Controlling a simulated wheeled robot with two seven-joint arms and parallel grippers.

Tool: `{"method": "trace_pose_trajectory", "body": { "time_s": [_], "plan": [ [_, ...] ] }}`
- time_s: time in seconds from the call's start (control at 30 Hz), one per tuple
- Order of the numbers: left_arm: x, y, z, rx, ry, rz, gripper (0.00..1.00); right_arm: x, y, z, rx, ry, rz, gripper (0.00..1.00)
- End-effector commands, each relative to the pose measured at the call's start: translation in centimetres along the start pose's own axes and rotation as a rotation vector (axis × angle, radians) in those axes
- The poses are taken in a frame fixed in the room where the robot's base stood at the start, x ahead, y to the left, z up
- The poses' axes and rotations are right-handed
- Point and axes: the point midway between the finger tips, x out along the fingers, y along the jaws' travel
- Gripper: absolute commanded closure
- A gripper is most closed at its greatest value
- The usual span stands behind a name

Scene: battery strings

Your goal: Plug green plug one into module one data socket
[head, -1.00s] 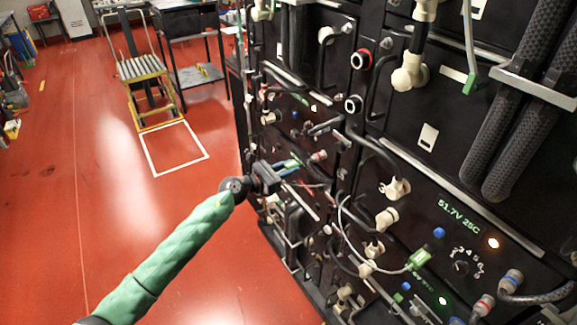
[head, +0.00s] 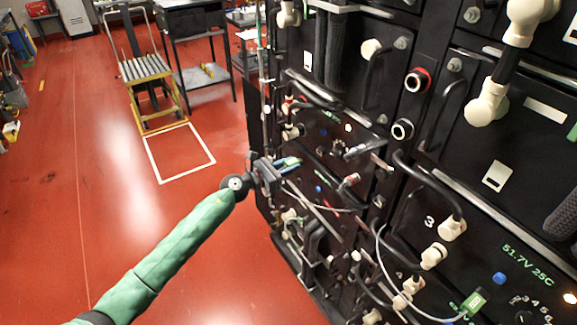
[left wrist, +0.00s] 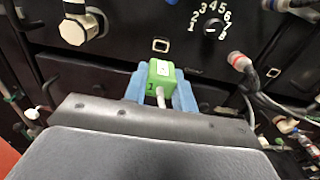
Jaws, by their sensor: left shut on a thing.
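My left gripper (head: 285,166) comes in from the left with its green-sleeved arm and is near the left part of the battery rack. In the left wrist view its blue fingers (left wrist: 158,92) are shut on a green plug (left wrist: 164,72) marked 1, with a pale cable running back from it. The plug points at the dark rack front and appears apart from it. A small pale-rimmed square socket (left wrist: 160,45) shows just beyond the plug, left of a numbered dial (left wrist: 212,28). I cannot tell for sure which module this is.
Another green plug (head: 474,301) with a pale cable sits at the rack's lower right. Cream connectors (head: 452,228), black cables and handles stick out from the rack. A grey-red connector (left wrist: 240,62) is right of the dial.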

Motion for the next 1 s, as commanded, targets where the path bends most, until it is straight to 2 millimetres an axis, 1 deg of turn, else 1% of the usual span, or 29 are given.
{"method": "trace_pose_trajectory", "body": {
  "time_s": [0.2,0.33,0.43,0.57,0.77,0.9,1.0],
  "plan": [
    [0.2,0.0,0.0,-0.001,0.000,-0.001,1.00,0.1,-1.3,-2.9,0.005,0.026,-0.011,0.64],
    [1.0,0.0,0.0,-0.001,-0.001,-0.001,1.00,-0.1,-2.0,-3.8,0.008,0.038,-0.017,0.64],
    [1.8,0.0,0.1,-0.001,-0.001,0.000,1.00,-0.1,-2.2,-3.7,0.008,0.037,-0.018,0.64],
    [2.9,0.0,0.0,-0.001,-0.001,-0.001,1.00,-0.1,-1.9,-2.9,0.006,0.028,-0.016,0.64],
    [4.5,0.0,0.1,0.000,-0.002,0.000,1.00,0.1,-0.5,-1.7,0.001,0.015,-0.004,0.64],
    [5.3,0.0,0.0,0.000,0.000,0.001,1.00,0.1,0.3,-1.8,-0.001,0.015,0.003,0.64],
    [5.7,0.0,0.0,0.001,0.000,0.000,1.00,0.0,0.3,-2.3,0.000,0.021,0.003,0.64]
  ]
}}
